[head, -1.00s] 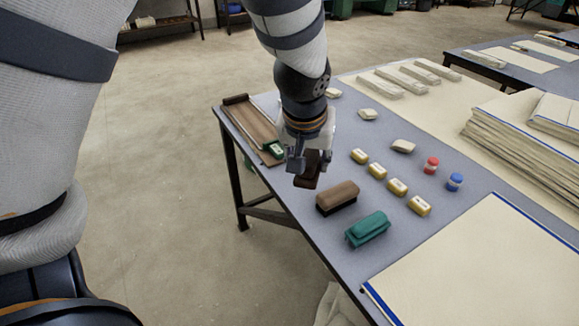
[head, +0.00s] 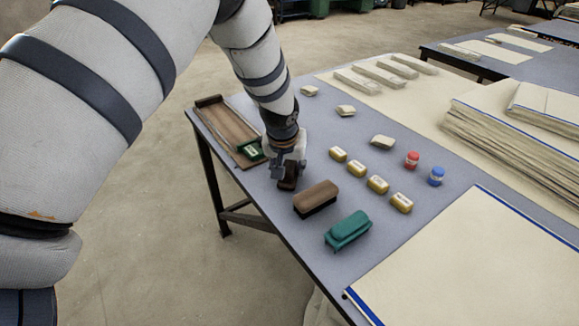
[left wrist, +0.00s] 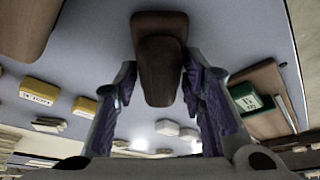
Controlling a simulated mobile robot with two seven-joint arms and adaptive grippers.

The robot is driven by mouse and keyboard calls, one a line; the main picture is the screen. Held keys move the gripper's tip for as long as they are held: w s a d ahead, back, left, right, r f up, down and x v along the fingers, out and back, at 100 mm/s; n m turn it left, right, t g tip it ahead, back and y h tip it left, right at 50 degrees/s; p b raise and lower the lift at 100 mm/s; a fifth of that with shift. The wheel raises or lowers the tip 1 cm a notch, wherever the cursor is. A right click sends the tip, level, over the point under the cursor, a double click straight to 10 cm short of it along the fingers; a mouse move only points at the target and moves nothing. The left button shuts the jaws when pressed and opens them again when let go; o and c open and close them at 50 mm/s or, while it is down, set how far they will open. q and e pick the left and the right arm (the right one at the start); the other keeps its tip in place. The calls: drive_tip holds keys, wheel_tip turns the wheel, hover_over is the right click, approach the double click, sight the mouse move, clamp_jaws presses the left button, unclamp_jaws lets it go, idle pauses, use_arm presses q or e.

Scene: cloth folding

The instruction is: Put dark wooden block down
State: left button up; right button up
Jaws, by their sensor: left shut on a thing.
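The dark wooden block (head: 287,184) is in my left gripper (head: 289,172), low at the table's near left part, between the wooden tray and the brown brush. In the left wrist view the block (left wrist: 159,60) sits between the two fingers of my left gripper (left wrist: 160,90), which is shut on it. I cannot tell whether the block's underside touches the table. My right gripper is not in view.
A wooden tray (head: 222,122) with a green box (head: 250,151) lies left of the gripper. A brown brush (head: 316,196) and a green brush (head: 348,229) lie to the right. Several yellow blocks (head: 378,184) and red and blue jars (head: 412,159) stand beyond.

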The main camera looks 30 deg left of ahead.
use_arm(q)
drive_tip(key=o, duration=1.2)
drive_tip(key=shift+f, duration=0.15)
drive_tip(key=shift+r, duration=0.4)
drive_tip(key=p+v, duration=0.2)
drive_tip(key=v, duration=0.9)
drive_tip(key=shift+s+r, duration=0.25)
drive_tip(key=shift+r, duration=0.05)
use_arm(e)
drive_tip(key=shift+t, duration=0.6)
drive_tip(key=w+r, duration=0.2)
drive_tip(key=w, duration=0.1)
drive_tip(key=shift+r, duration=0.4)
use_arm(q)
drive_tip(key=shift+f, duration=0.1)
